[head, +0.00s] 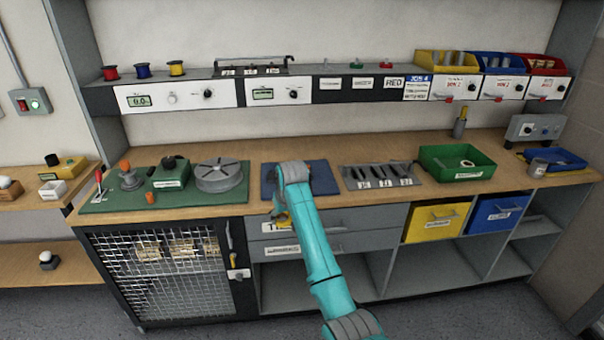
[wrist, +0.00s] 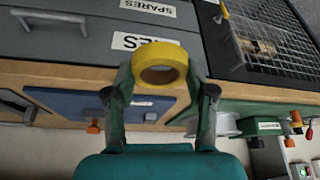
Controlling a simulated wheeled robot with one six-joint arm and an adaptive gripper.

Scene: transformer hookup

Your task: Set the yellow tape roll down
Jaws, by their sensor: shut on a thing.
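The yellow tape roll (wrist: 160,50) is held between the two fingers of my gripper (wrist: 160,72) in the wrist view, its hole partly facing the camera. In the head view a small yellow part of the roll (head: 282,221) shows beside my arm, in front of the grey drawers. My arm hides the rest of the roll and the fingers there. The roll appears clear of the bench, near its front edge. The blue mat (head: 322,178) lies on the worktop behind my arm; it also shows in the wrist view (wrist: 75,103).
A grey turntable (head: 220,176) on a green board stands left of the mat. A grey tool rack (head: 378,176) and a green tray (head: 441,174) stand to the right. Grey drawers (head: 355,220) and a mesh-door cabinet (head: 160,272) are below. Bare wood runs along the front edge.

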